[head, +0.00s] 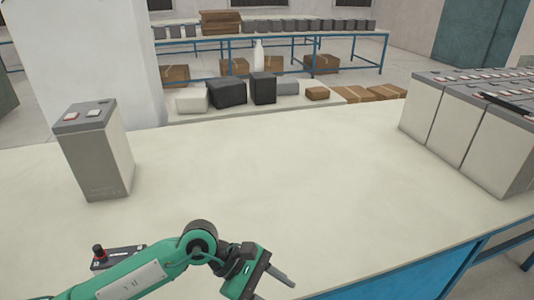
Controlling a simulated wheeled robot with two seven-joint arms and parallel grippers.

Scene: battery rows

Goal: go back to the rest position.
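My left gripper (275,289) is at the bottom of the head view, at the end of my green arm that comes in from the lower left. Its two dark fingers point to the lower right and stand apart, with nothing seen between them; one finger is partly cut off by the frame's lower edge. It is over the front part of the pale table (250,190), clear of the batteries. My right gripper is not in view.
A grey battery (97,155) stands alone at the left. Rows of batteries (458,125) stand at the right, with a dark slim object (505,104) on top. A small black device with a red knob (117,257) lies beside my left arm. The table's middle is clear.

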